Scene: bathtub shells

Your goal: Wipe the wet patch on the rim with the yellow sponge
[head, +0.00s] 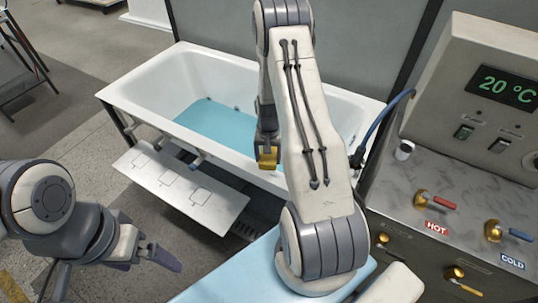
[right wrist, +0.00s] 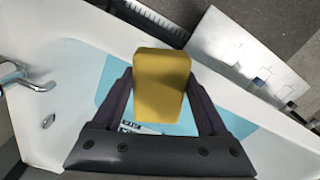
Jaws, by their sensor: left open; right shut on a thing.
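The yellow sponge (head: 267,158) is held between the fingers of my right gripper (head: 266,140), at the near rim of the white bathtub (head: 135,90). In the right wrist view the sponge (right wrist: 162,80) sits between the two dark fingers of my right gripper (right wrist: 160,100), with the tub's rim (right wrist: 215,58) behind it. I cannot tell whether the sponge touches the rim. I cannot make out the wet patch; the sponge and my right arm hide part of the rim. My left gripper (head: 160,257) is open and empty at lower left, away from the tub.
Light blue water (head: 215,122) lies in the tub. A white shelf (head: 175,188) with outlined squares juts out below the near rim. A control console (head: 450,190) with HOT and COLD levers stands at right, with a blue hose (head: 385,115). A chrome tap (right wrist: 35,86) shows in the wrist view.

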